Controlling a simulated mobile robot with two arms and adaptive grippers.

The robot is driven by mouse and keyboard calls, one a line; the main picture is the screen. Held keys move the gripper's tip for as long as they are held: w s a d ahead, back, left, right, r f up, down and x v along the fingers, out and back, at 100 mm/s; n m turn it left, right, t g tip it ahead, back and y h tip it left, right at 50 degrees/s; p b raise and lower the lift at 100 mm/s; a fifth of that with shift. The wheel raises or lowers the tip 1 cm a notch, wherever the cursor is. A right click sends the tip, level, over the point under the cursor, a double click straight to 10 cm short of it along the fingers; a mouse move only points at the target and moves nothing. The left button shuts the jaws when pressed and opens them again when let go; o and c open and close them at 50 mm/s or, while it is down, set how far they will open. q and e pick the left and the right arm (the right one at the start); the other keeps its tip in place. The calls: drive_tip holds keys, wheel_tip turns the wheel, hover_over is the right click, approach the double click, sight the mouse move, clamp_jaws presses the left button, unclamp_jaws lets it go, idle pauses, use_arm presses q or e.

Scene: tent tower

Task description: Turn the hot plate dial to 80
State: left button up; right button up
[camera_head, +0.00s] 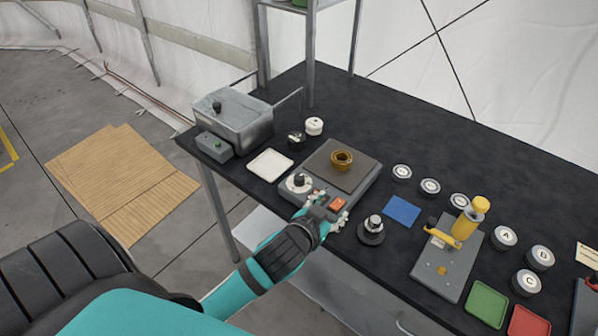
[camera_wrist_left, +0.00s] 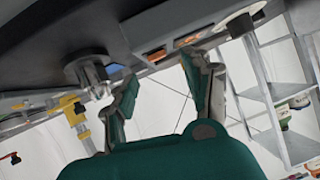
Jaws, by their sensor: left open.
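The hot plate (camera_head: 360,174) is a grey box with a dark square top, standing near the front edge of the black table. A small brown ring-shaped vessel (camera_head: 342,159) sits on its top. Its dial (camera_head: 298,181) is a dark knob on a white disc at the front left; the number it points to is too small to read. My left gripper (camera_head: 327,205) is at the hot plate's front, right of the dial, beside an orange-red switch (camera_head: 338,203). In the left wrist view my left gripper (camera_wrist_left: 165,90) is open with nothing between its fingers. My right gripper is not in view.
A dark round base with a metal knob (camera_head: 372,231) stands just right of my left gripper. A blue square (camera_head: 402,211), a yellow-handled press (camera_head: 455,246) and several white-lidded jars lie further right. A white tray (camera_head: 270,165) and a grey metal bath (camera_head: 233,120) are left.

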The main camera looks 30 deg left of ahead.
use_arm(q)
drive_tip(key=w+d+r+m+t+h, duration=0.3)
drive_tip(key=w+d+r+t+h, duration=0.15)
drive_tip(key=r, duration=0.55)
drive_tip(key=w+d+r+m+t+h, duration=0.3)
drive_tip(key=w+d+r+m+h, duration=0.15)
drive_tip(key=r, duration=0.55)
drive_tip(key=s+d+r+m+g+h, duration=0.2)
drive_tip(key=d+m+g+h, duration=0.3)
drive_tip(key=m+g+h, duration=0.15)
drive_tip(key=s+d+r+m+g+h, duration=0.2)
drive_tip(key=d+m+g+h, duration=0.3)
drive_tip(key=m, duration=0.2)
drive_tip(key=n+g+y, duration=0.3)
drive_tip(key=g+y, duration=0.6)
drive_tip(key=y, duration=1.1)
approach(300, 177)
drive_tip(key=f+p, duration=0.1)
drive_tip(key=f, duration=0.2)
drive_tip(key=f+p, duration=0.1)
drive_tip(key=f, duration=0.5)
drive_tip(key=shift+s+a+p, duration=0.1)
drive_tip(key=shift+s+p, duration=0.15)
drive_tip(key=shift+p, duration=0.15)
